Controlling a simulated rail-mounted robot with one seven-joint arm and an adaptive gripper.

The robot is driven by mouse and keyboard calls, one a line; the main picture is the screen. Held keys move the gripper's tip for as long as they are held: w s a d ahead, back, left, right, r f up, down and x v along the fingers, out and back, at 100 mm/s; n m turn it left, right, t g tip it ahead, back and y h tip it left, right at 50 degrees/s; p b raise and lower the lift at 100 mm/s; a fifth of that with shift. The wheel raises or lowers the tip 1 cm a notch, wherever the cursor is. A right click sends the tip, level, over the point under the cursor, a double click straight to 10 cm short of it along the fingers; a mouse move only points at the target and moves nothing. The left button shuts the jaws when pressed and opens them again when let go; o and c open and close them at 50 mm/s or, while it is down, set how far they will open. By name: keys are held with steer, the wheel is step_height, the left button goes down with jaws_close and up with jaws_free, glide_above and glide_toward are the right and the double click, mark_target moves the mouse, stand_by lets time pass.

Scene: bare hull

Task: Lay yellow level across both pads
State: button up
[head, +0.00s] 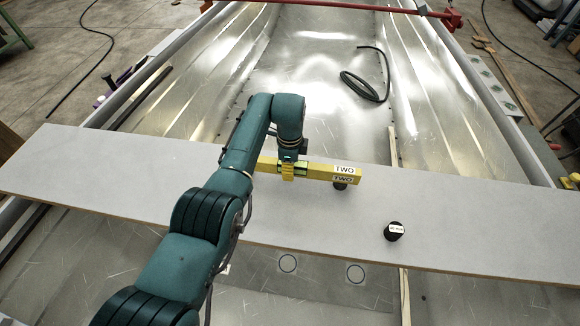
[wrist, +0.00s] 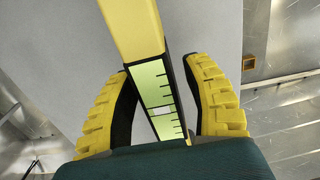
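The yellow level (head: 322,172), marked TWO, has its long side roughly along the grey board. My gripper (head: 288,171) is around its middle. In the wrist view the level (wrist: 140,30), with its pale green window, lies between the yellow fingers of my gripper (wrist: 158,70). A black round pad (head: 341,186) is partly hidden under the level's right end; contact is unclear. A second black pad (head: 394,232), with a white label, stands clear on the board, nearer the front right.
The grey board (head: 470,225) spans the bare metal hull (head: 310,60). A black hose coil (head: 364,86) lies in the hull behind. The board's right part is clear. My arm hides part of its left.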

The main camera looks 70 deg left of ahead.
step_height(320, 180, up, 12)
stand_by(0.4)
stand_by(0.6)
